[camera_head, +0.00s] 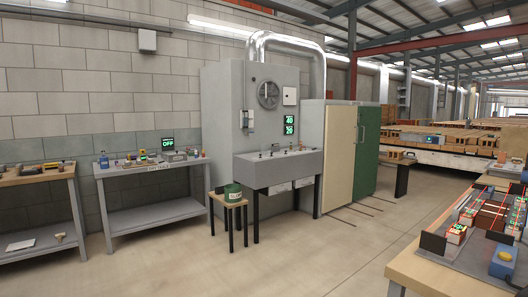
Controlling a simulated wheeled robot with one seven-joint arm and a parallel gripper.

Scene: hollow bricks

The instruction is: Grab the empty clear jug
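I cannot make out a clear jug for certain in this view. Small items stand on the grey bench (160,215) by the wall, among them a blue bottle (104,160). More small items lie on the wood-topped bench (30,180) at the far left; they are too small to tell apart. My gripper is not in view.
A cluttered wooden table (430,277) fills the lower right. The concrete floor (300,255) between is clear.

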